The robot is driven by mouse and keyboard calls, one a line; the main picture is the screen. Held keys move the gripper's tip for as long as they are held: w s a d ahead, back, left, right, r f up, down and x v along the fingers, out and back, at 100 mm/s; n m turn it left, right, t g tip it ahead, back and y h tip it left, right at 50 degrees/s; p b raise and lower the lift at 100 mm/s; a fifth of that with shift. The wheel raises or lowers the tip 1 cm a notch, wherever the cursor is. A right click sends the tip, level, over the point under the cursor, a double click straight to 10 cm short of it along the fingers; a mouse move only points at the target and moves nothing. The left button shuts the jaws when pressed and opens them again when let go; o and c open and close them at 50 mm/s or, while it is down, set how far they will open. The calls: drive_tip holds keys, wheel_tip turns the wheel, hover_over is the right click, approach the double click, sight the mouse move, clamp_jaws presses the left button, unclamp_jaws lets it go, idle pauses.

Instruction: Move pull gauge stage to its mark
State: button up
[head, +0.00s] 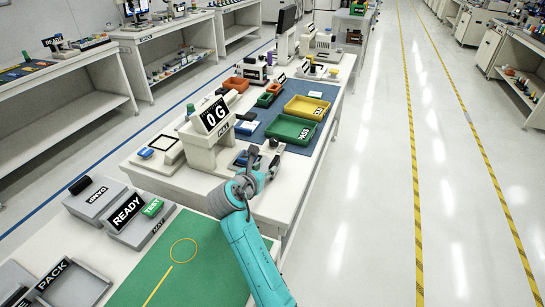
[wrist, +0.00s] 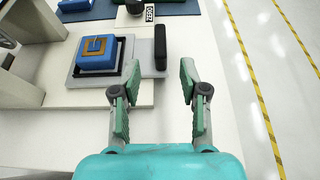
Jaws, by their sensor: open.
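The pull gauge (head: 212,137) stands on the bench with a "0 G" display. Its stage (head: 240,159) is low at its front right, partly hidden by my arm. In the wrist view the stage (wrist: 88,72) is a grey plate carrying a blue block (wrist: 97,54) with a gold-brown pattern. A black upright handle (wrist: 160,47) is at the stage's right side. My gripper (wrist: 154,80) is open and empty, its fingers pointing toward the handle, which lies ahead between their lines. I cannot make out the stage's mark.
A yellow tray (head: 306,108) and a green tray (head: 290,129) sit on a blue mat behind the gauge. A green mat (head: 200,270) with a yellow circle and READY box (head: 128,212) are on the nearer bench. The aisle floor (head: 370,200) at right is clear.

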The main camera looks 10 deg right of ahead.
sight(273, 162)
drive_tip(key=x, duration=0.9)
drive_tip(key=shift+w+d+f, duration=0.1)
drive_tip(key=shift+w+d, duration=0.2)
clamp_jaws()
